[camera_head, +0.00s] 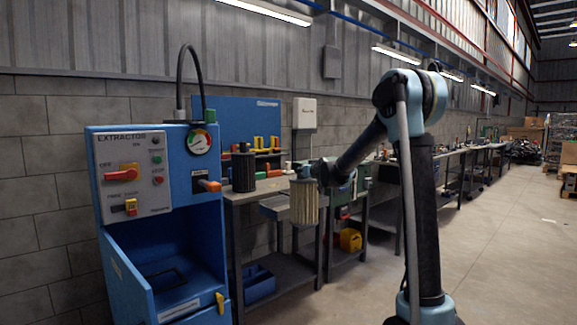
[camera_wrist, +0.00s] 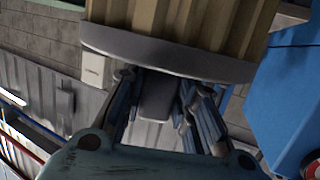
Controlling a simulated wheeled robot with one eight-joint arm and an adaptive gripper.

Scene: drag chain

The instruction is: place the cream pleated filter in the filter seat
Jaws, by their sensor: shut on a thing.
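The cream pleated filter (camera_head: 304,203) hangs upright in the head view, in front of the workbench and to the right of the blue extractor. My gripper (camera_head: 306,172) is at its top end, shut on it. In the wrist view the filter's pleats (camera_wrist: 180,14) and grey end cap (camera_wrist: 165,52) fill the top, beyond my gripper's fingers (camera_wrist: 160,92). The exact grip contact is partly hidden. The blue extractor (camera_head: 196,250) stands at left with an open bay. A dark rectangular recess (camera_head: 168,281) shows in the bay floor; I cannot tell if this is the filter seat.
A dark pleated filter (camera_head: 243,172) stands on the workbench (camera_head: 248,193) beside the extractor. A blue bin (camera_head: 259,284) sits on the lower shelf.

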